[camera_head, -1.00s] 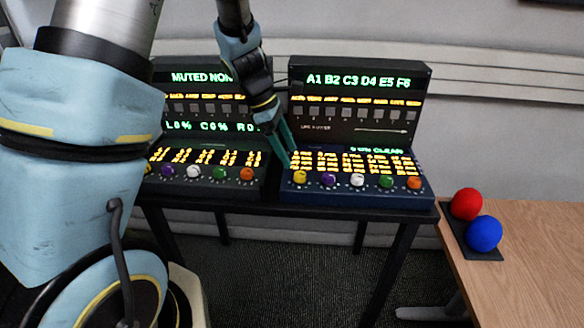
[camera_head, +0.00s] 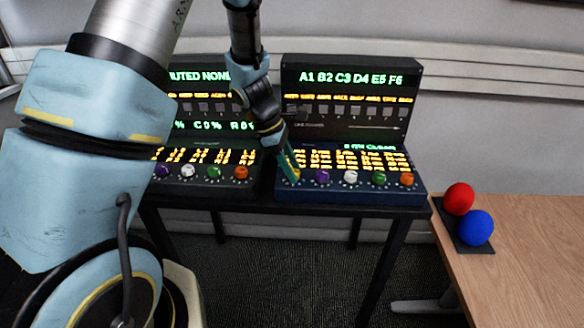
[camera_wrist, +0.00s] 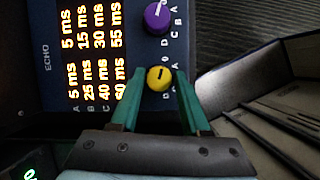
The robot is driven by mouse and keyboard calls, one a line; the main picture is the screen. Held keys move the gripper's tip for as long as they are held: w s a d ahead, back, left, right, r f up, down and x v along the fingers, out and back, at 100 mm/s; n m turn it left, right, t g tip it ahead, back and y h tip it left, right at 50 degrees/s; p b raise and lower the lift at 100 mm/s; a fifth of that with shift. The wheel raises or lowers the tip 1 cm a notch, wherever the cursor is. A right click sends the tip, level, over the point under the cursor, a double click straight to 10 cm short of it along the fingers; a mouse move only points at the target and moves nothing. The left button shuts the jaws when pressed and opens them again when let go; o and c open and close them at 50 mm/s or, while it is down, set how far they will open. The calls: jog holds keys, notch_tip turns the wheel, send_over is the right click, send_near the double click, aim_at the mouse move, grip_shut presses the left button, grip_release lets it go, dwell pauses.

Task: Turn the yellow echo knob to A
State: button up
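The yellow knob (camera_wrist: 160,79) is at the lower left of the blue console (camera_head: 350,197), below the purple knob in the wrist view. It also shows in the head view (camera_head: 295,176), partly covered by my gripper. A dark line marks its face, but I cannot tell which letter it points to. My gripper (camera_wrist: 163,73) is open, with one teal finger on each side of the yellow knob. A gap shows between the knob and the fingers, so it does not look clamped. The word ECHO (camera_wrist: 46,56) is printed on the panel beside a lit millisecond table.
The purple knob (camera_wrist: 158,17) is close by, with white, green and orange knobs further right in its row. A second console (camera_head: 200,190) stands to the left. A wooden table (camera_head: 530,240) with red (camera_head: 459,198) and blue (camera_head: 476,228) balls is at right.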

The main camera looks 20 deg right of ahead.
grip_shut()
jog(key=shift+m, duration=0.3)
jog(key=m+g, duration=0.1)
jog(key=m, duration=0.1)
jog(key=shift+w+m+y, duration=0.15)
jog(key=shift+m+y, duration=0.15)
jog(key=shift+d+m+g+y+p, duration=0.1)
jog(key=shift+m+g+y+p, duration=0.35)
jog(key=shift+m, duration=1.45)
jog(key=shift+y, duration=0.25)
jog(key=shift+o, duration=2.2)
grip_release()
